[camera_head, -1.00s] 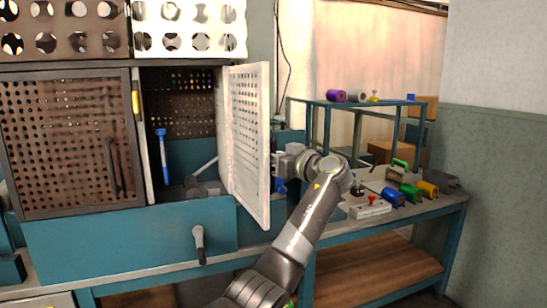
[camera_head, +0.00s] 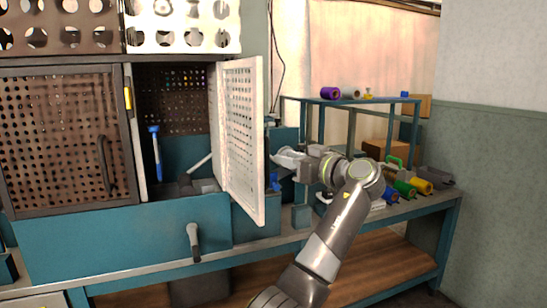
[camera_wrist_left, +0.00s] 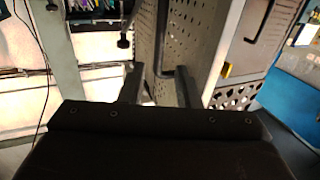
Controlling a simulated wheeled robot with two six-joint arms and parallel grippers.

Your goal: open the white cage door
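The white cage door (camera_head: 243,135), a perforated panel, stands swung well out from the cabinet, with the compartment behind it exposed. My left gripper (camera_head: 280,157) is just right of the door's free edge, on its outer side. In the left wrist view, the two dark fingers (camera_wrist_left: 159,88) are spread apart. The perforated door panel (camera_wrist_left: 190,40) and a dark bar handle (camera_wrist_left: 162,40) show beyond and between them. I cannot tell whether a finger touches the handle. My right gripper is in neither view.
A blue-handled tool (camera_head: 156,155) stands inside the open compartment. A closed brown perforated door (camera_head: 60,140) is to its left. A grey lever (camera_head: 193,243) sticks out below. A bench shelf (camera_head: 350,101) with spools, and coloured rolls (camera_head: 405,187), lie right of my arm.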

